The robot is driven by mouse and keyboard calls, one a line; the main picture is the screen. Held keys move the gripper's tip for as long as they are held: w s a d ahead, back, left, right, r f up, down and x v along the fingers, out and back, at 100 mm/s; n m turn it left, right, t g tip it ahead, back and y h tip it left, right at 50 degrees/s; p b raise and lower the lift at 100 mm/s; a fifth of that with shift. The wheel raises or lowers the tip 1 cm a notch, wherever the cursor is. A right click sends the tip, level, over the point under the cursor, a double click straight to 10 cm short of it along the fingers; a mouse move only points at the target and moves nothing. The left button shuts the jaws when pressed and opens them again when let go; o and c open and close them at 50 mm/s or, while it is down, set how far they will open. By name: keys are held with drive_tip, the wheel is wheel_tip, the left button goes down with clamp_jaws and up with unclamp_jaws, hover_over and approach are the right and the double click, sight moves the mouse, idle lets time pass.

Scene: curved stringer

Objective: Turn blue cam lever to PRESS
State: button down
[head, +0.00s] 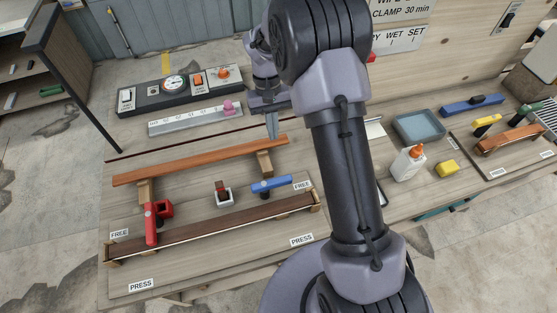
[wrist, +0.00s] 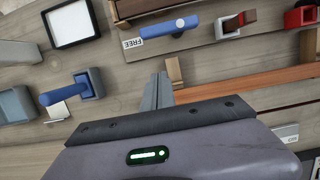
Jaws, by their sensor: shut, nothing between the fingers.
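The blue cam lever (head: 271,185) sits on the bench between the light wooden strip and the dark curved strip. Its handle lies roughly along the strips, with one end beside a FREE label (head: 302,185). A PRESS label (head: 302,240) lies nearer the front, past the dark strip. The lever also shows in the wrist view (wrist: 170,27), next to its FREE label (wrist: 133,43). My gripper (head: 272,132) is shut and empty, above the bench near the right end of the reddish strip. It is apart from the lever; its fingers (wrist: 160,88) point toward the lever's side.
A reddish wooden strip (head: 200,160) lies on blocks between gripper and lever. A red cam lever (head: 152,222) stands at left, and a small white holder (head: 222,195) beside the blue lever. A dark curved strip (head: 210,228) runs in front. A glue bottle (head: 408,163) stands at right.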

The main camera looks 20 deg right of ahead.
sight(272, 184)
drive_tip(key=shift+s+f+b, duration=0.55)
drive_tip(key=shift+s+f, duration=0.5)
drive_tip(key=shift+f, duration=0.55)
drive_tip(key=shift+s+f+b, duration=0.6)
drive_tip(key=shift+s+f, duration=0.5)
drive_tip(key=shift+f, duration=0.55)
drive_tip(key=shift+s+f+b, duration=0.55)
drive_tip(key=shift+s+f, duration=0.5)
drive_tip(key=shift+f, duration=0.55)
